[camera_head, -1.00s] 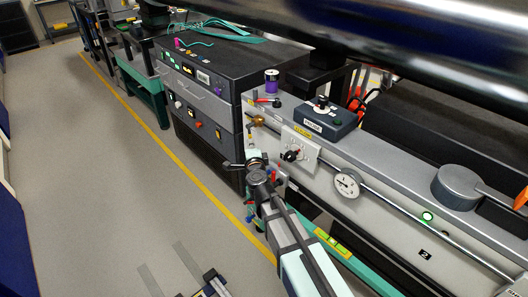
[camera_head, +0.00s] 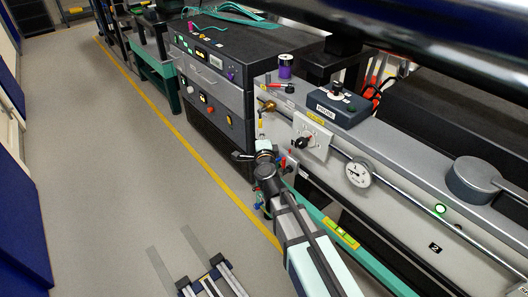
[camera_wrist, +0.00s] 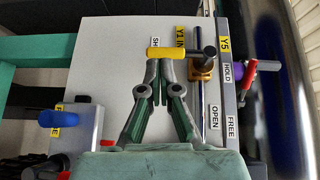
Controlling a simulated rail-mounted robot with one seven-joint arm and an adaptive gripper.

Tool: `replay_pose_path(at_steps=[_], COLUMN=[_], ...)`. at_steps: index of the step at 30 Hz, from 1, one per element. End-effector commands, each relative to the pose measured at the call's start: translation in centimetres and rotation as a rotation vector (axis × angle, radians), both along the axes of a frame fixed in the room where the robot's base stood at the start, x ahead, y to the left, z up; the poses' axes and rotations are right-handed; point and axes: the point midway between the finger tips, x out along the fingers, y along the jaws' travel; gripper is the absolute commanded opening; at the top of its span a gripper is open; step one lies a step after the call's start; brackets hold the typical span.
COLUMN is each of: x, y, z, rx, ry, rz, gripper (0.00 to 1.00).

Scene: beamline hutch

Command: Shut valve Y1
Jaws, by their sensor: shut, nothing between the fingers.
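Valve Y1 is a brass valve (camera_wrist: 202,68) on a thin pipe, beside a Y1 label. Its yellow-ended lever (camera_wrist: 170,53) lies across the pipe, with its free end beside a partly hidden label starting "SH". The OPEN label (camera_wrist: 214,117) lies along the pipe, away from the lever. In the head view the brass valve (camera_head: 266,106) sits on the bench's front panel with its lever hanging down. My gripper (camera_wrist: 159,66) is shut and empty. Its fingertips are right at the lever's yellow end; I cannot tell whether they touch it.
Valve Y5's red handle (camera_wrist: 249,75), by HOLD and FREE labels, is right of Y1 in the wrist view. A blue knob (camera_wrist: 59,118) is at left. In the head view, a gauge (camera_head: 358,173) and a switch plate (camera_head: 311,138) are to the right. The floor at left is clear.

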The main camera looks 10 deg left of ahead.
Motion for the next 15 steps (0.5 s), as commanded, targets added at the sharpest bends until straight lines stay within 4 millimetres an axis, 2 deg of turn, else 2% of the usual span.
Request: replay_pose_path(at_steps=[6, 12, 15], x=[-4.9, -8.8, -8.7], y=[-1.6, -2.9, -2.8], z=[0.1, 0.1, 0.6], rx=[0.000, -0.001, -0.005], ry=[0.000, 0.001, 0.004], rz=[0.001, 0.000, -0.006], gripper=[0.00, 0.00, 0.00])
